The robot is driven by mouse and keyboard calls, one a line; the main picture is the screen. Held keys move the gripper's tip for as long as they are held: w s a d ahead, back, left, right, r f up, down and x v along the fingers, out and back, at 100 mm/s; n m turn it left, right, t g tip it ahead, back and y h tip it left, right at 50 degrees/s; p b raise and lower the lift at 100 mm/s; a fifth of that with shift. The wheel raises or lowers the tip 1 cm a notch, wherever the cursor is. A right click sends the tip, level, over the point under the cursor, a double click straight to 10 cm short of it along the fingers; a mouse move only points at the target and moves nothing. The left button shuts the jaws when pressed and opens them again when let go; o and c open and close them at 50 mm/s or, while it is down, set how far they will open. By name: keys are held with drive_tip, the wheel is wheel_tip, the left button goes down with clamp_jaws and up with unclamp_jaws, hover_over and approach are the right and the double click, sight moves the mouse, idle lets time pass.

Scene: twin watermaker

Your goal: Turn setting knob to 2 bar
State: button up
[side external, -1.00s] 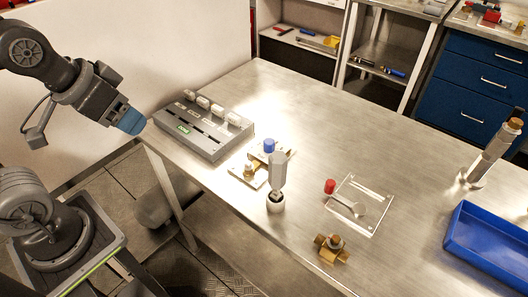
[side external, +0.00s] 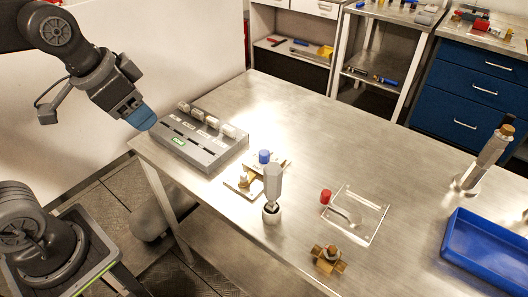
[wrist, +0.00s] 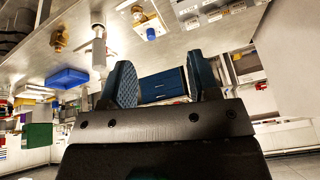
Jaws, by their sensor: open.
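My gripper (side external: 144,118) is at the left, in the air beside the grey block with white pieces (side external: 190,150), and apart from the knobs. In the wrist view its two blue fingers (wrist: 164,82) are spread with nothing between them. A blue knob (side external: 264,156) stands on a small plate with brass fittings, and it also shows in the wrist view (wrist: 151,34). A red knob (side external: 326,196) sits at the clear plate. A brass fitting (side external: 328,258) with a dark top lies near the front edge. I cannot tell which is the setting knob, and no bar scale is readable.
A grey upright cylinder (side external: 272,186) stands in front of the blue knob. A clear plate (side external: 368,222) lies to its right. A blue tray (side external: 488,250) and a tall metal tool (side external: 485,160) are at the right. The table's back middle is clear.

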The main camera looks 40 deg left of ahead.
drive_tip(key=w+d+m+g, duration=0.25)
drive_tip(key=w+m, duration=0.45)
drive_tip(key=w, duration=0.5)
drive_tip(key=m+g, duration=0.2)
drive_tip(key=m, duration=0.6)
approach(264, 152)
wheel_tip(264, 152, down, 10)
drive_tip(key=shift+w+d+f, duration=0.1)
drive_tip(key=shift+w+f, duration=0.05)
drive_tip(key=shift+f, duration=0.05)
drive_tip(key=c, duration=0.9)
